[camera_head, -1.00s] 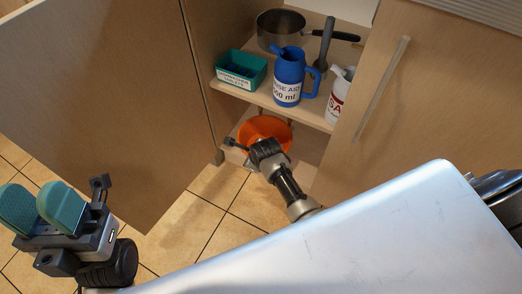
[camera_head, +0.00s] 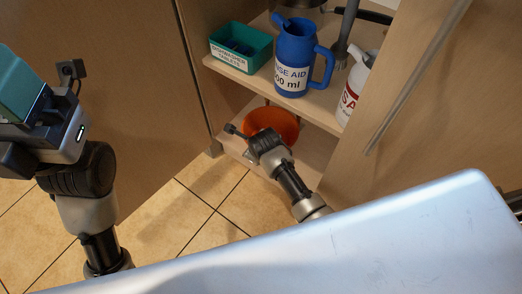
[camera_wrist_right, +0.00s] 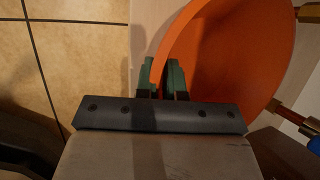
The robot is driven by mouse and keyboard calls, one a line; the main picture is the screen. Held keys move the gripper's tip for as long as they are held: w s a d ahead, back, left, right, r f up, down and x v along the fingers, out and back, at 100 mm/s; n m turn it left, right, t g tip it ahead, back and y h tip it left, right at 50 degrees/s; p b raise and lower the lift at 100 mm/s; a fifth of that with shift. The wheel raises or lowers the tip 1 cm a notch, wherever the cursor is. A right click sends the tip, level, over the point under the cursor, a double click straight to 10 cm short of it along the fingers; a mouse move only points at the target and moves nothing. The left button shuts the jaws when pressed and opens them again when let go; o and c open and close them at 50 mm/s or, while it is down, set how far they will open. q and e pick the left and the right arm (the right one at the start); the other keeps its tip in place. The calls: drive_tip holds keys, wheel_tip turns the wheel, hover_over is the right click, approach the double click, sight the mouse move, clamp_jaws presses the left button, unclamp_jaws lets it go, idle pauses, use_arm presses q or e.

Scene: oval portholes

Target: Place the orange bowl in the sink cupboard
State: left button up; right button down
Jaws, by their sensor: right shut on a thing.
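The orange bowl (camera_head: 275,124) is inside the open cupboard, low down at the bottom board (camera_head: 312,152). Whether it rests on the board I cannot tell. My right gripper (camera_wrist_right: 161,78) is shut on the bowl's rim, with one green finger on each side of the wall in the right wrist view, where the bowl (camera_wrist_right: 225,60) looks tilted. In the head view my right wrist hides the fingers and the near part of the bowl. My left gripper (camera_head: 18,85) is at the left edge, away from the bowl, partly out of frame.
On the upper shelf (camera_head: 262,90) are a green tablet box (camera_head: 240,48), a blue jug (camera_head: 296,60), a white bottle (camera_head: 357,88) and a pan, cut off at the top. Open doors stand left (camera_head: 100,75) and right (camera_head: 425,110). Tiled floor (camera_head: 205,215) lies in front.

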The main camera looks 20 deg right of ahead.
drive_tip(key=shift+f, duration=0.15)
drive_tip(key=c, duration=1.7)
unclamp_jaws()
drive_tip(key=shift+f, duration=0.15)
drive_tip(key=o, duration=0.5)
drive_tip(key=shift+c, duration=0.2)
